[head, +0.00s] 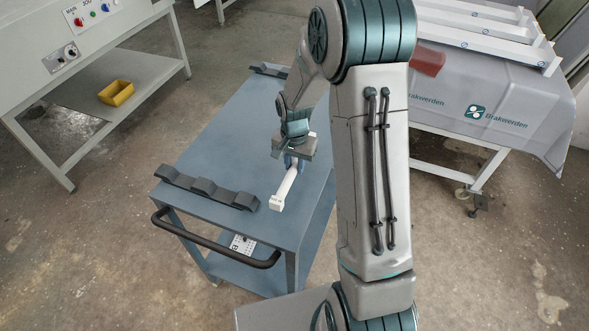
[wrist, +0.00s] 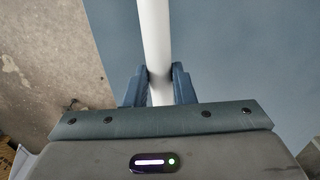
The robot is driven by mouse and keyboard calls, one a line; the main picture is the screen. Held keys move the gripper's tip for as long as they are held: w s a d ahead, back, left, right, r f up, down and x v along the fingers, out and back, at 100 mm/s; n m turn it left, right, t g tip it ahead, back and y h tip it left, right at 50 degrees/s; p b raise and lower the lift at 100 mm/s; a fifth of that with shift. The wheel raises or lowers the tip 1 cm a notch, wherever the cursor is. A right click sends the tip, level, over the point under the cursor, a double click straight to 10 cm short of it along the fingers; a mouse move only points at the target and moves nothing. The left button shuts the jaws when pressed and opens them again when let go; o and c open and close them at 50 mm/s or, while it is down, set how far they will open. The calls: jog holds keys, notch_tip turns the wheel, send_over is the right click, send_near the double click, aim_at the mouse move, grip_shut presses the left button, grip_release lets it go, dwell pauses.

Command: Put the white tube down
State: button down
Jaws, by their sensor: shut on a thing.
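The white tube (head: 287,186) is in my gripper (head: 293,161), over the blue-grey top of a cart (head: 232,130) in the head view. Its near end has a square white block and points toward the cart's handle end. Its far part is hidden behind my gripper and arm. In the wrist view the tube (wrist: 155,45) runs up the picture between the two blue fingers of my gripper (wrist: 159,88), which are shut on it. I cannot tell whether the tube touches the cart top.
A dark notched holder (head: 207,188) lies on the cart near its handle (head: 213,240); another holder (head: 268,70) is at the far end. A machine bench with a yellow bin (head: 116,93) stands left. A covered table (head: 490,100) with white tubes (head: 480,38) and a red block (head: 428,62) stands right.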

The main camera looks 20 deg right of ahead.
aim_at(294, 165)
jog(key=shift+f+p, duration=0.3)
jog(key=shift+f, duration=1.4)
jog(key=shift+f, duration=0.2)
jog(key=c, duration=1.2)
grip_release()
jog(key=shift+r, duration=0.1)
